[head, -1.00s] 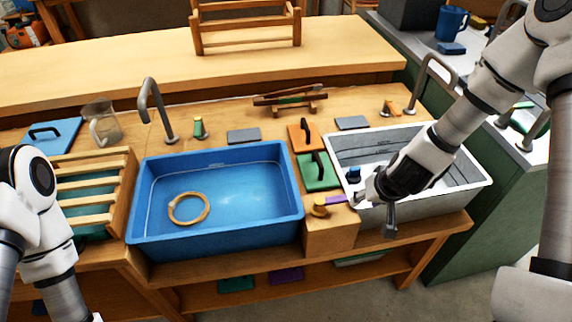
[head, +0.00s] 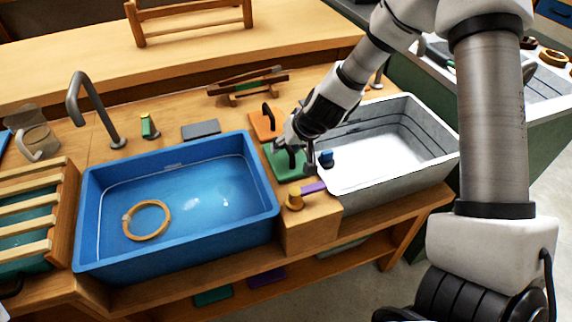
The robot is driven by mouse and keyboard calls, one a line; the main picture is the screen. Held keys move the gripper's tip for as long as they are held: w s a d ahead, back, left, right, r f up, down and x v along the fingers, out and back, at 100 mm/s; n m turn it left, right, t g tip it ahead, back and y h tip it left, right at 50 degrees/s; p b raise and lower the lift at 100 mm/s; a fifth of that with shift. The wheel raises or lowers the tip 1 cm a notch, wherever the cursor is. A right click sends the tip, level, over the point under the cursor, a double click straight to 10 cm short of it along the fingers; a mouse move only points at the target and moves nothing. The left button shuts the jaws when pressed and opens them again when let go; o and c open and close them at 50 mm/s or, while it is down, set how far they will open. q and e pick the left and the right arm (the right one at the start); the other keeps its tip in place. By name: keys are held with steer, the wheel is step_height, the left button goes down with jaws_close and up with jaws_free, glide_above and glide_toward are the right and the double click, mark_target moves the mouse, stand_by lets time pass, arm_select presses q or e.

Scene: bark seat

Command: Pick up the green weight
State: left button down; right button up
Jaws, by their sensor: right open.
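The green weight (head: 277,164) is a flat green block lying on the wooden counter between the blue basin and the grey-white basin. It had a black handle on top, which is now mostly hidden by my gripper. My right gripper (head: 301,162) is open and low over the right part of the green weight, its fingers pointing down. I cannot tell whether the fingers touch the weight or stand around its handle. My left gripper is out of view.
An orange weight (head: 263,124) lies just behind the green one. The blue basin (head: 258,172) with a wooden ring (head: 146,221) is on the left; the grey-white basin (head: 400,183) is on the right.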

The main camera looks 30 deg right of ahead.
steer(key=shift+s+r, duration=0.15)
steer(key=shift+r, duration=0.1)
steer(key=shift+c, duration=0.4)
jaws_close()
step_height(320, 180, up, 10)
steer(key=p, duration=0.8)
steer(key=shift+p, duration=0.35)
